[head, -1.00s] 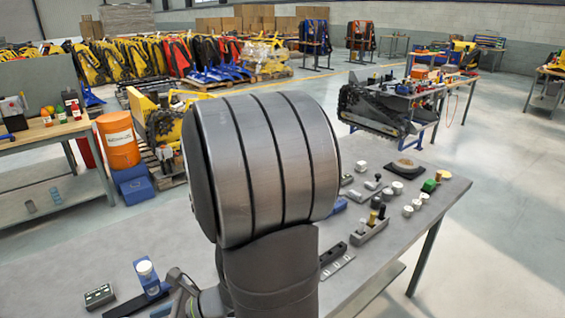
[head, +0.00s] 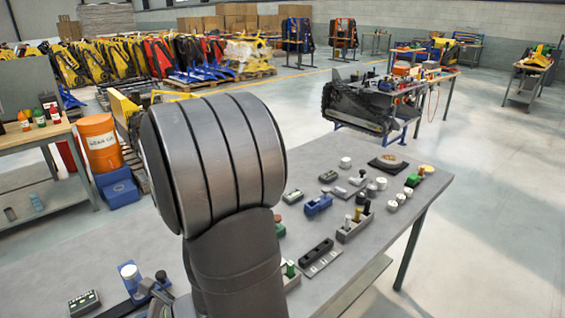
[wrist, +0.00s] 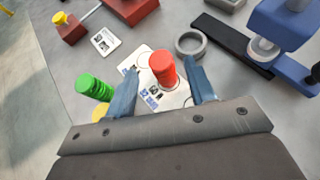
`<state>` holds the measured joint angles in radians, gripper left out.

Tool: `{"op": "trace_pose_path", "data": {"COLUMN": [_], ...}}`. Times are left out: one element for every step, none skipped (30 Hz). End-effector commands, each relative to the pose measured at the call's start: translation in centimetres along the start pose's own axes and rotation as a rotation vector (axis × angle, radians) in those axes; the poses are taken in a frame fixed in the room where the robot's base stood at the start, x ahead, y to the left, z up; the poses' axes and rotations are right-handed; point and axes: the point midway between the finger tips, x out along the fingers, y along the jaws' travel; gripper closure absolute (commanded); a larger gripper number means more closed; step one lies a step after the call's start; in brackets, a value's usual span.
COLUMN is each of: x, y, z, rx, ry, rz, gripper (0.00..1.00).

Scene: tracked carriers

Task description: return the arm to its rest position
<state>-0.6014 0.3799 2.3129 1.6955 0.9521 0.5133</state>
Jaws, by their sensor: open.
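My gripper (wrist: 163,68) is open in the wrist view, its two blue-grey fingers spread apart above the bench. A red round peg (wrist: 162,68) stands on a white printed card (wrist: 148,92) and shows between the fingers, with gaps on both sides. A green ribbed piece (wrist: 94,87) lies left of the left finger, with a yellow piece partly hidden below it. In the head view my large grey arm link fills the middle, and the gripper's fingers cannot be made out there.
The grey bench (head: 330,260) carries blocks, knobs and holders right of my arm. In the wrist view, a grey ring (wrist: 190,43), a blue fixture (wrist: 285,30) and a red block (wrist: 132,8) lie beyond the fingers. Open floor (head: 490,230) lies right of the bench.

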Motion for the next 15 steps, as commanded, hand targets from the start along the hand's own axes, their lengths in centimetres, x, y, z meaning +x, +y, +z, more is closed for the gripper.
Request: {"op": "trace_pose_path", "data": {"x": [0.8,1.2,1.8,2.1,2.6,3.1,3.5,4.0,4.5,4.9,5.1,4.8,4.5,4.4,4.2], "y": [0.1,0.1,0.1,0.1,0.1,0.1,0.1,0.1,0.1,0.1,0.1,0.0,0.0,0.0,0.0], "z": [0.0,0.0,-0.1,-0.1,0.0,-0.1,0.0,0.0,-0.1,-0.1,-0.3,0.1,0.5,0.8,1.1], "rx": [0.0,0.0,0.0,0.0,0.0,0.0,0.0,0.0,0.001,-0.001,0.001,-0.003,-0.005,-0.005,-0.005], "ry": [0.001,0.002,0.002,0.003,0.002,0.002,0.001,0.002,0.002,0.003,0.003,0.0,-0.001,-0.001,-0.001], "rz": [0.005,0.005,0.004,0.004,0.004,0.005,0.004,0.005,0.004,0.004,0.003,-0.002,-0.002,-0.002,-0.002], "gripper": [0.5,0.5,0.5,0.5,0.5,0.5,0.5,0.5,0.5,0.5,0.5,0.5,0.5,0.5,0.5]}}
